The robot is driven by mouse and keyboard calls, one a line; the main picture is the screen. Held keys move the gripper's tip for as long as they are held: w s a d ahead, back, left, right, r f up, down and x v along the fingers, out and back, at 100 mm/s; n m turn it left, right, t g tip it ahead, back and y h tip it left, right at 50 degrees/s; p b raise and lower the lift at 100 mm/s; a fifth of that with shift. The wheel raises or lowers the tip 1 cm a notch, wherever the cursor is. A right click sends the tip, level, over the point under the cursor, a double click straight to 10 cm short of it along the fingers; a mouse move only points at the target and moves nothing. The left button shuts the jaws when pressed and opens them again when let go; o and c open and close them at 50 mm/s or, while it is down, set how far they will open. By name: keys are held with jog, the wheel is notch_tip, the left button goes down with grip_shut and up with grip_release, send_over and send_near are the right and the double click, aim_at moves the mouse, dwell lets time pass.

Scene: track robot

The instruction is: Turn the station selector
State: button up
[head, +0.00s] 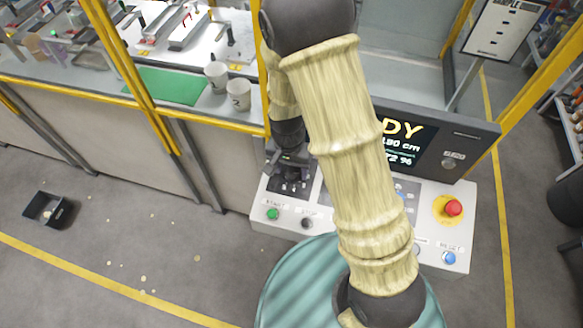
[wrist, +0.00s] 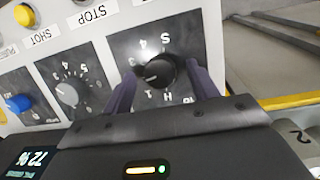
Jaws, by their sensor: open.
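The station selector looks to be the black knob (wrist: 160,72) on a dark square plate with white marks, upside down in the wrist view. Its white pointer line lies toward the left of the picture. My gripper (wrist: 162,72) is open, with one dark finger on each side of the knob. The fingers look close to its sides; I cannot tell whether they touch. In the head view my gripper (head: 288,160) is over the left end of the white control panel (head: 428,218), and hides most of the knob there.
A grey knob (wrist: 70,92) and a blue knob (wrist: 18,103) sit beside it. The panel also has a green button (head: 272,214), a red emergency button (head: 453,208) and a blue button (head: 449,258). A display (head: 405,140) stands behind. White cups (head: 238,94) stand left.

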jog(key=shift+f, duration=0.4)
jog(key=shift+c, duration=0.5)
jog(key=c, duration=0.9)
